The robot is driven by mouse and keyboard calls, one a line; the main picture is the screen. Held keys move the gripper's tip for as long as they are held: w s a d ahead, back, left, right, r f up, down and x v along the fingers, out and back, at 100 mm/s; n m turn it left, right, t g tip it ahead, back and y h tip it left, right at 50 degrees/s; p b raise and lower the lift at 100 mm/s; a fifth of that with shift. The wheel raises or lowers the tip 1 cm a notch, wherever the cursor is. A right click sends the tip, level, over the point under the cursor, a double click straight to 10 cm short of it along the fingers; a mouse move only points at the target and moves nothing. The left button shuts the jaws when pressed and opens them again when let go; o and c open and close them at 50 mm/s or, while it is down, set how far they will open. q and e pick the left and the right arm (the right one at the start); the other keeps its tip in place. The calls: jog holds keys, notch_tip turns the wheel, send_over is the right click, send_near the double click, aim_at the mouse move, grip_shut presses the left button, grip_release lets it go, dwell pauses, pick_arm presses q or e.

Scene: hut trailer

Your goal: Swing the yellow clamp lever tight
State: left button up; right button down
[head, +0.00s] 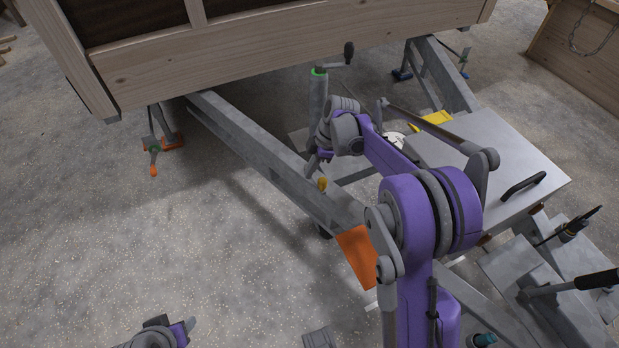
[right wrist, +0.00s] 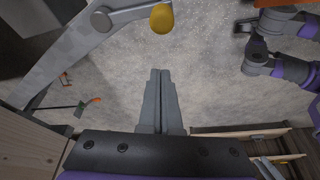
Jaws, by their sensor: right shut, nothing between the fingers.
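The yellow clamp lever (head: 322,184) shows as a small yellow end beside the grey drawbar beam in the head view, just below my right gripper (head: 314,163). In the right wrist view its yellow knob (right wrist: 161,18) sits at the top centre, on a grey arm running left to a pivot. My right gripper (right wrist: 160,75) has its fingers together and empty, pointing towards the knob with a gap in the picture. My right wrist partly hides the clamp area in the head view. My left arm shows only partly at the bottom left; its fingers are not clear.
The wooden hut body (head: 290,62) spans the top of the head view. A jockey wheel post (head: 318,95) with a crank stands behind my right wrist. A grey box lid (head: 525,160) and an orange plate (head: 357,256) lie nearby. The floor at left is free.

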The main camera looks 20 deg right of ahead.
jog(key=shift+v, duration=2.1)
jog(key=s+a+r+m+t+h+p, duration=0.1)
jog(key=s+a+r+m+p, duration=0.1)
jog(key=s, duration=0.7)
jog(key=s+a+r+m+t+h+p, duration=0.1)
jog(key=s+a+r+m+t+p, duration=0.1)
jog(key=s+r+m+p, duration=0.3)
jog(key=s+a+r+m+t+h+p, duration=0.1)
jog(key=s+a+r+m+p, duration=0.2)
jog(key=s, duration=1)
notch_tip(320, 180, up, 3)
jog(key=m+p, duration=0.1)
jog(key=m, duration=0.4)
jog(key=shift+h, duration=0.3)
